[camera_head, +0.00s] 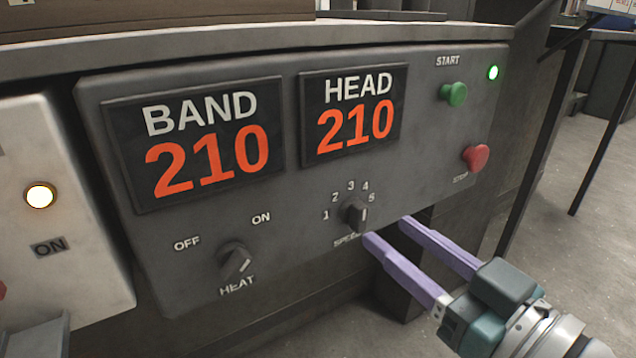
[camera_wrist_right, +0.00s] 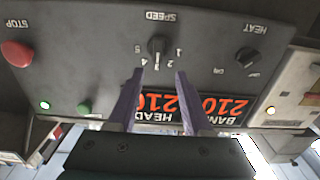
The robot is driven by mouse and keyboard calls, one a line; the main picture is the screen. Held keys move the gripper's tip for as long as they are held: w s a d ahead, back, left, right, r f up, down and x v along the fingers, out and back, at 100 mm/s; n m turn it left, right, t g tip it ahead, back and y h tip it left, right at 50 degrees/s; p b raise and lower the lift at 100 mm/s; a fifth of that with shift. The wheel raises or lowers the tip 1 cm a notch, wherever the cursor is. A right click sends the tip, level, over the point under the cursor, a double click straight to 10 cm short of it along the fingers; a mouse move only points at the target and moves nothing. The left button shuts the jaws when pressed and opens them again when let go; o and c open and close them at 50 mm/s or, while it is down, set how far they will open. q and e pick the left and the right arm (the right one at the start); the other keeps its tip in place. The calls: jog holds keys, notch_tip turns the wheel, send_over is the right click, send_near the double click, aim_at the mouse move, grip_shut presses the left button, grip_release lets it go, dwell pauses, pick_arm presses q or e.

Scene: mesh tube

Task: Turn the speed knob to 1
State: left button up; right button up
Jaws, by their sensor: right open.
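The speed knob (camera_head: 355,213) is a small dark knob on the grey control panel, inside an arc of numbers 1 to 5. It also shows in the right wrist view (camera_wrist_right: 157,47), upside down. I cannot tell for sure which number its pointer faces; in the wrist view a light mark is on the side of the middle numbers. My right gripper (camera_head: 388,230) is open and empty, its two purple fingers below and right of the knob in the head view. In the wrist view the fingertips (camera_wrist_right: 158,73) are spread to either side of the knob's line, apart from it. My left gripper is not in view.
The heat knob (camera_head: 236,262) sits left of the speed knob. Green start button (camera_head: 454,95) and red stop button (camera_head: 476,157) are at the right. The BAND display (camera_head: 195,140) and HEAD display (camera_head: 352,115) both read 210. Open space lies in front of the panel.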

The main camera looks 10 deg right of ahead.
aim_at(365, 209)
jog(key=b+x, duration=0.1)
jog(key=x, duration=0.4)
jog(key=shift+d, duration=0.2)
jog(key=shift+w+a+b, duration=0.3)
jog(key=shift+w+b, duration=0.05)
jog(key=shift+w, duration=0.2)
jog(key=shift+d, duration=0.1)
jog(key=shift+c, duration=0.6)
grip_shut()
